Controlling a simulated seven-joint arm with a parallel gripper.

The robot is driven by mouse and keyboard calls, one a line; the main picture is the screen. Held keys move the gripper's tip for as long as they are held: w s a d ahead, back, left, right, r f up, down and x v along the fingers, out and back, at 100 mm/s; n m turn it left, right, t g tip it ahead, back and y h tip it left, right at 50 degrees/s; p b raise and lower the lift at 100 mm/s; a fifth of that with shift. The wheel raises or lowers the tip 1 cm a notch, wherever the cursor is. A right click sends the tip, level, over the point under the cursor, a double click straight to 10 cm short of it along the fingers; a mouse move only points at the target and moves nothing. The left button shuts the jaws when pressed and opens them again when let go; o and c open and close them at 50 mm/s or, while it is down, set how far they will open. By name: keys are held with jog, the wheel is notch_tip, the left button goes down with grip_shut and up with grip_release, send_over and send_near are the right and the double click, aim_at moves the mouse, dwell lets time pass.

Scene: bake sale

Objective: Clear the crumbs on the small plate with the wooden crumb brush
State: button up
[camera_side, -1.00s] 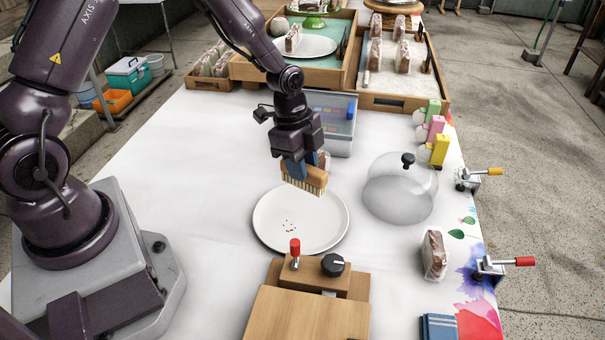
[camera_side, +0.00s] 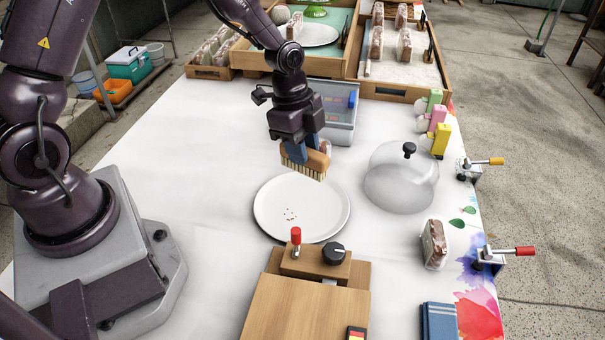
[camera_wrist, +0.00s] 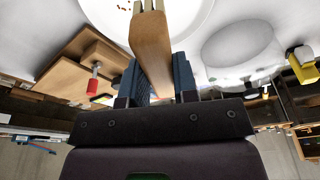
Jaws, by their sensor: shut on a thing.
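My gripper (camera_side: 304,152) is shut on the wooden crumb brush (camera_side: 317,162), with its pale bristles pointing down. It holds the brush over the far edge of the small white plate (camera_side: 325,218); I cannot tell whether the bristles touch the plate. A few reddish-brown crumbs (camera_side: 290,214) lie on the plate, left of its middle and nearer the camera than the brush. In the wrist view, the brush (camera_wrist: 152,45) sits between my fingers, and the crumbs (camera_wrist: 124,8) show at the top edge on the plate (camera_wrist: 195,12).
A clear dome with a black knob (camera_side: 402,180) stands right of the plate. A wooden block with a red-handled lever and black dial (camera_side: 315,262) is close in front. White table left of the plate is clear.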

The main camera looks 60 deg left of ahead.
jog(key=shift+s+d+f, duration=0.8)
jog(key=shift+s+f, duration=0.05)
jog(key=shift+f, duration=0.1)
jog(key=shift+s+d+f, duration=0.75)
jog(key=shift+s+f, duration=0.05)
jog(key=shift+f, duration=0.15)
jog(key=shift+r, duration=0.1)
